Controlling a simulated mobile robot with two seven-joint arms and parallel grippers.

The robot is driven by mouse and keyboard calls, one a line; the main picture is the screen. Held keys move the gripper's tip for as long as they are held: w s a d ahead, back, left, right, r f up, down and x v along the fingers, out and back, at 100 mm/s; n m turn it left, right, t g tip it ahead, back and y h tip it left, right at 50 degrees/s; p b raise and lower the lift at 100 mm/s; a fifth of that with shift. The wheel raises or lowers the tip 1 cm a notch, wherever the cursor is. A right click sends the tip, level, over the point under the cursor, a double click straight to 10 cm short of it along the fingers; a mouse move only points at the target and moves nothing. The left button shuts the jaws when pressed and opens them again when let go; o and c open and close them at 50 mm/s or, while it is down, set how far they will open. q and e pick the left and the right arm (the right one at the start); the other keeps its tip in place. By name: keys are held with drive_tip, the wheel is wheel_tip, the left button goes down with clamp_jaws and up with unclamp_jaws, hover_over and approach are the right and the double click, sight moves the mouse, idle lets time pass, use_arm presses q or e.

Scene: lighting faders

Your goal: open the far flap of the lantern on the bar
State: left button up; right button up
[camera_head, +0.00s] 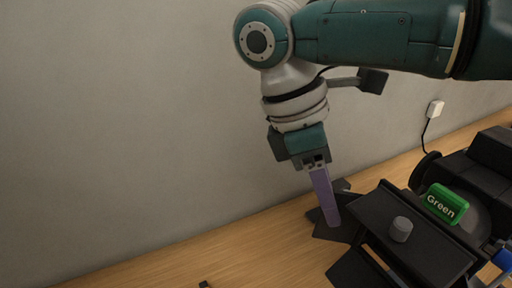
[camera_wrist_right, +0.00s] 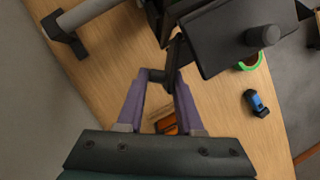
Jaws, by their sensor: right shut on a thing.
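The black lantern (camera_head: 485,165) lies at the right of the head view, with a green label reading "Green" (camera_head: 446,204) on it. Its broad front plate (camera_head: 415,235) bears a grey knob (camera_head: 401,229). The dark far flap (camera_head: 335,233) sticks out by the wall. My right gripper (camera_head: 331,222) points down with its purple fingers at this flap. In the wrist view the right fingers (camera_wrist_right: 164,82) close around a thin black part of the flap (camera_wrist_right: 172,62). The plate with its knob also shows there (camera_wrist_right: 262,37). The flap's exact angle is hard to tell. My left gripper is not in view.
The grey wall (camera_head: 120,120) runs close behind the wooden surface (camera_head: 200,255). A white wall socket (camera_head: 436,108) with a black cable is at right. The wrist view shows a grey bar (camera_wrist_right: 88,13) on a black bracket, a green ring (camera_wrist_right: 251,63) and a blue part (camera_wrist_right: 256,103).

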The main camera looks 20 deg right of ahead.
clamp_jaws()
drive_tip(key=n+p, duration=0.1)
drive_tip(key=p, duration=0.2)
drive_tip(key=s+n+t+p, duration=0.1)
drive_tip(key=shift+a+r+n, duration=0.25)
drive_tip(key=shift+a+n, duration=0.05)
drive_tip(key=shift+a+f+p, duration=0.1)
drive_tip(key=shift+f+p, duration=0.1)
drive_tip(key=shift+p, duration=0.1)
drive_tip(key=o, duration=0.6)
unclamp_jaws()
drive_tip(key=v, duration=1)
drive_tip(key=shift+s+a+f, duration=0.1)
drive_tip(key=shift+s+a, duration=0.05)
